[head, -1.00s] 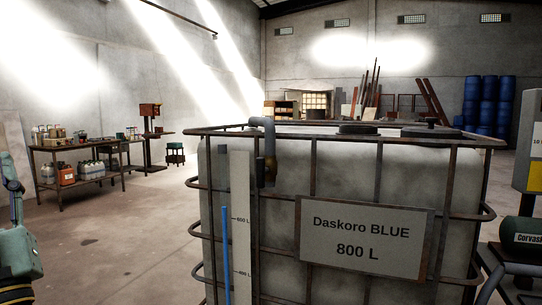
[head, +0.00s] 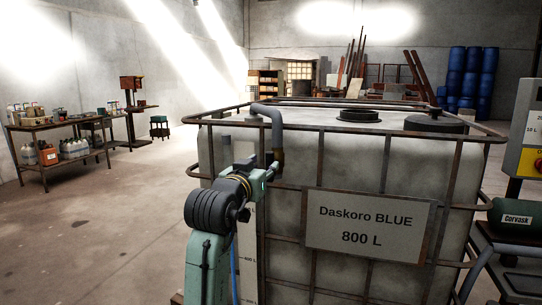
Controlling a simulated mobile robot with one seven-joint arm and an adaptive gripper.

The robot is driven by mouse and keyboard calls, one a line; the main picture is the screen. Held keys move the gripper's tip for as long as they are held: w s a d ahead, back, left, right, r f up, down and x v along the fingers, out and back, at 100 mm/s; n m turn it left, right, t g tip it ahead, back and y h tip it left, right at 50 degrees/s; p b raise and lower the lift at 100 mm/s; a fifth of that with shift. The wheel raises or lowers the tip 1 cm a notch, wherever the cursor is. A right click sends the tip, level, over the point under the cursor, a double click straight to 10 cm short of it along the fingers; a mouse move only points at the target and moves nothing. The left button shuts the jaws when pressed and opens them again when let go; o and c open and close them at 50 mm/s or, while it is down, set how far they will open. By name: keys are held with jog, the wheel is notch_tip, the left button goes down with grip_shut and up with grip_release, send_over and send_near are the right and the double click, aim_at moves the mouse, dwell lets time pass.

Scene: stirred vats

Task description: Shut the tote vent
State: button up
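The tote (head: 338,160) is a large whitish tank in a rusty bar cage, labelled "Daskoro BLUE 800 L" on a plate (head: 369,225). A dark round lid (head: 358,115) sits on its top, and a larger dark round cap (head: 436,124) is at the right front of the top. I cannot tell which is the vent. A grey bent pipe (head: 270,113) comes over the top edge at the left. My green arm rises in front of the tote's left front corner. My gripper (head: 264,182) is near the pipe's lower end; its fingers are not clearly visible.
A level gauge strip (head: 246,260) is partly behind my arm. At the right stand a yellow and grey control box (head: 530,140) and a green "Corvask" cylinder (head: 515,218). A bench with bottles (head: 62,140) stands far left. The floor at left is clear.

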aim_at(269, 160)
jog(key=p+x, duration=0.1)
jog(key=x, duration=0.5)
jog(key=shift+w+p, duration=0.35)
jog(key=shift+w, duration=0.05)
jog(key=shift+c, duration=0.6)
grip_shut()
